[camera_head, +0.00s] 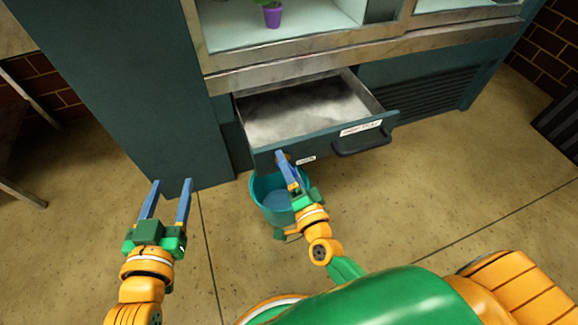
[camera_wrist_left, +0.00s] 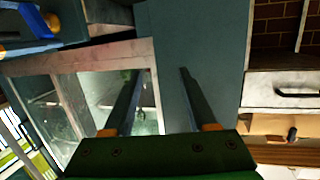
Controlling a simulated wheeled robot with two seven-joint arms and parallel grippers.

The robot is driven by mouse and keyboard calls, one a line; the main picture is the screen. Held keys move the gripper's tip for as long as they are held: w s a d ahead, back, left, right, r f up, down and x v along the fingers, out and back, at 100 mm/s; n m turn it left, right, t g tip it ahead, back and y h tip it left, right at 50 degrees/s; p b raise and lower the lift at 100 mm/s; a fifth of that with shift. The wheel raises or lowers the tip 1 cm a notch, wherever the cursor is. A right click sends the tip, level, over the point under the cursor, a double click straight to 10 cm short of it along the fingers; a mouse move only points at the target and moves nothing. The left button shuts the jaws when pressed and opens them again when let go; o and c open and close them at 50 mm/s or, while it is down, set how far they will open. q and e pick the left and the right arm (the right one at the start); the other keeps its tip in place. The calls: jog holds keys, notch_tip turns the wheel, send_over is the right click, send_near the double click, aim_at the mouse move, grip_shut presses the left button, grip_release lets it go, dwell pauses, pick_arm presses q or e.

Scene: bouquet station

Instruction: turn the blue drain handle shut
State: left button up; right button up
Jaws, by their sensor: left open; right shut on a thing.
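The open drawer (camera_head: 275,150) sticks out of the dark green cabinet, with grey, frosty-looking contents. My right gripper (camera_head: 285,158) is at the lower left of the drawer front, with its blue fingers close together. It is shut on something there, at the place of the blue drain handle. The fingers are blue too and cover the handle, so its angle cannot be told. A teal bucket (camera_head: 268,205) stands on the floor under that spot, partly hidden by my right arm. My left gripper (camera_head: 171,182) is open and empty, apart from the cabinet; its fingers also show in the left wrist view (camera_wrist_left: 159,74).
The drawer's dark pull handle (camera_head: 361,145) is on the front, right of my right gripper. A purple pot (camera_head: 272,16) with a plant stands on the shelf above. Tan floor (camera_head: 420,205) is clear to the right. A table leg (camera_head: 22,194) is at far left.

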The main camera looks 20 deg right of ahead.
jog(key=shift+f+m, duration=0.1)
jog(key=shift+m, duration=1.1)
pick_arm(q)
jog(key=shift+w+d+r+t+h, duration=0.1)
jog(key=shift+d+r+t+h, duration=0.1)
jog(key=shift+r+t, duration=0.6)
jog(key=shift+w+d+r+t+h, duration=0.15)
jog(key=shift+r+t, duration=0.25)
jog(key=shift+r, duration=0.65)
pick_arm(e)
jog(key=shift+m, duration=1.3)
jog(key=o, duration=1.1)
jog(key=shift+c, duration=0.2)
pick_arm(q)
notch_tip(320, 180, down, 8)
jog(key=s+a+g+y, duration=0.1)
jog(key=s+g, duration=0.1)
jog(key=g, duration=0.3)
jog(key=shift+a+p, duration=0.3)
jog(key=shift+p, duration=0.1)
pick_arm(e)
jog(key=s, duration=0.7)
pick_arm(q)
jog(key=shift+s+y, duration=0.1)
jog(key=shift+y, duration=0.15)
pick_arm(e)
jog(key=shift+d, duration=0.15)
